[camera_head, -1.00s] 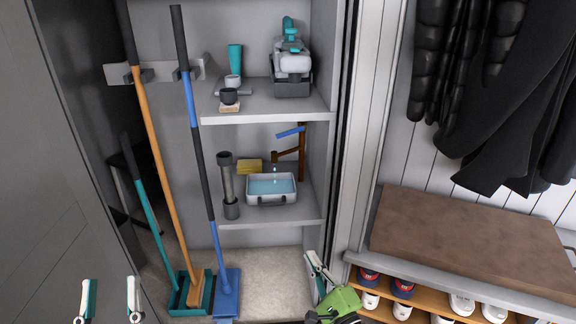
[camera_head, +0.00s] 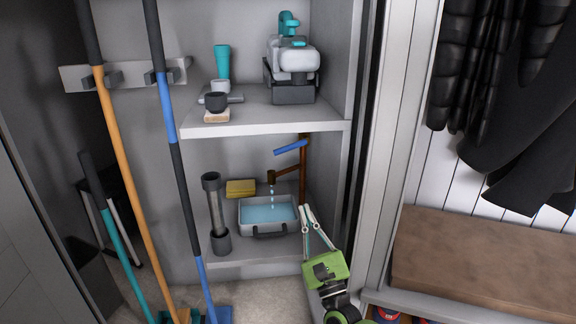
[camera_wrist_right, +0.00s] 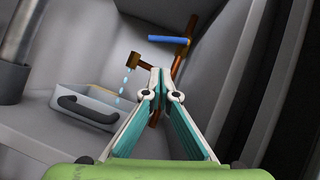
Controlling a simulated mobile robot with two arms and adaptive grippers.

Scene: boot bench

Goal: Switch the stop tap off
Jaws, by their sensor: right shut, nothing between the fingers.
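The stop tap is on a copper pipe (camera_head: 303,180) at the back right of the lower shelf. Its blue lever (camera_head: 290,147) sticks out to the left, slightly tilted; in the wrist view the lever (camera_wrist_right: 168,39) lies across the pipe, beyond my fingertips. Water drips from the brown spout (camera_head: 271,177) into a grey tub (camera_head: 268,229) holding water. My right gripper (camera_head: 306,207) is shut and empty, at the right of the tub, below and in front of the lever, apart from it. It also shows in the wrist view (camera_wrist_right: 157,72). My left gripper is out of view.
A grey pipe piece (camera_head: 215,212) stands left of the tub, and a yellow sponge (camera_head: 241,188) lies behind it. The upper shelf (camera_head: 270,124) is overhead. The cupboard's right wall is close beside my right gripper. Long-handled tools stand left.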

